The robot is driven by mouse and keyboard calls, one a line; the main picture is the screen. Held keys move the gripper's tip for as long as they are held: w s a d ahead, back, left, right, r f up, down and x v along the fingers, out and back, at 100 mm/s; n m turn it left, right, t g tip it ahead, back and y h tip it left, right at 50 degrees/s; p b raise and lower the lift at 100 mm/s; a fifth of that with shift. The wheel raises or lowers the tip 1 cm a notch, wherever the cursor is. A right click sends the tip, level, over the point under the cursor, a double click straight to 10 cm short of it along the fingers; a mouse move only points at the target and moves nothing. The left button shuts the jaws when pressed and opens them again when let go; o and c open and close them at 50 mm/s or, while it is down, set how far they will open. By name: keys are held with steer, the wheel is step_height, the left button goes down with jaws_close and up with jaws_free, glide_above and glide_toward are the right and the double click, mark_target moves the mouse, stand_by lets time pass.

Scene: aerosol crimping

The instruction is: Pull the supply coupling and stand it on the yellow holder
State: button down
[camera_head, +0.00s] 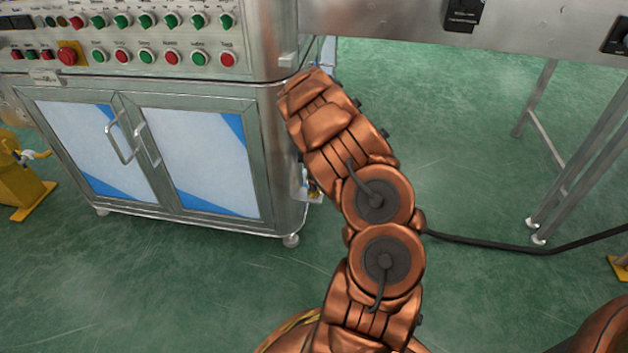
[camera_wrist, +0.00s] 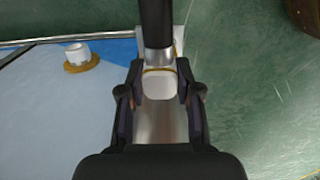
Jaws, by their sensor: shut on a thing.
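In the wrist view, my gripper (camera_wrist: 158,70) is closed around the supply coupling, with one dark finger on each side. The supply coupling (camera_wrist: 157,57) shows as a silver collar under a thick dark hose that runs up out of the picture. A white block lies under it; I cannot tell whether they touch. A white stub on a yellow-orange round base (camera_wrist: 82,66), perhaps the yellow holder, is to the left and empty on top. In the head view my gripper and the coupling are hidden behind my copper-coloured arm.
A steel cabinet (camera_head: 270,105) with panel doors and several buttons stands left of my arm. A small pale fitting (camera_head: 312,190) shows by its right side. A black cable (camera_head: 490,241) crosses the green floor at right, near table legs (camera_head: 575,160). A yellow stand (camera_head: 22,185) is far left.

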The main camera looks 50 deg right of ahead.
steer(key=c, duration=0.7)
jaws_free()
step_height(320, 180, up, 12)
steer(key=shift+a+f, duration=0.1)
stand_by(0.7)
